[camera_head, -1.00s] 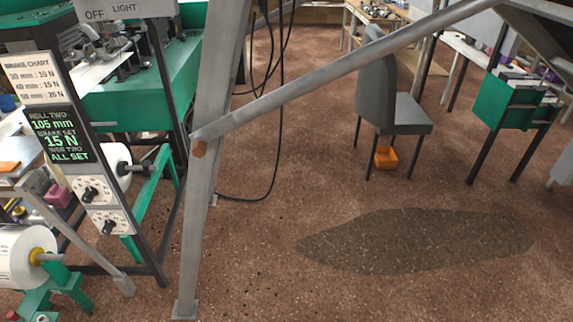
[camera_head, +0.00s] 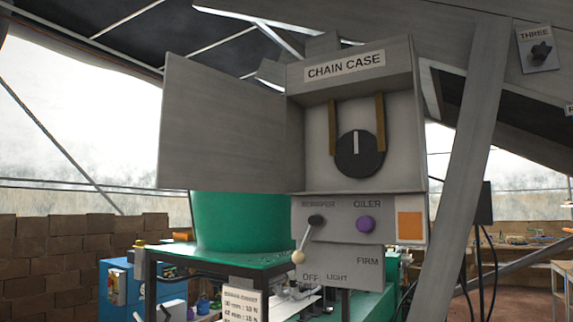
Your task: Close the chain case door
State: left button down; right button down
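The chain case (camera_head: 346,85) is a grey metal box with a "CHAIN CASE" label, in the middle of the head view. Its flat grey door (camera_head: 225,120) stands wide open, swung out to the left of the box. Inside the case are a black round knob (camera_head: 360,154) with a white mark and two brass-coloured vertical strips (camera_head: 381,122). Neither of my grippers is in view.
Below the case is a panel (camera_head: 340,236) with a lever (camera_head: 307,240), a purple oiler button (camera_head: 365,224) and an orange square (camera_head: 410,226). A green drum (camera_head: 240,222) stands under the door. A grey slanted post (camera_head: 468,165) stands to the right.

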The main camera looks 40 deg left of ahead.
aim_at(220, 131)
jog(key=j+z, duration=0.1)
jog(key=j, duration=0.9)
jog(key=k+j+z, duration=0.15)
jog(key=j, duration=0.85)
jog(key=k+j+z, duration=0.15)
jog(key=j, duration=0.85)
jog(key=k+j+z, duration=0.15)
jog(key=j, duration=0.3)
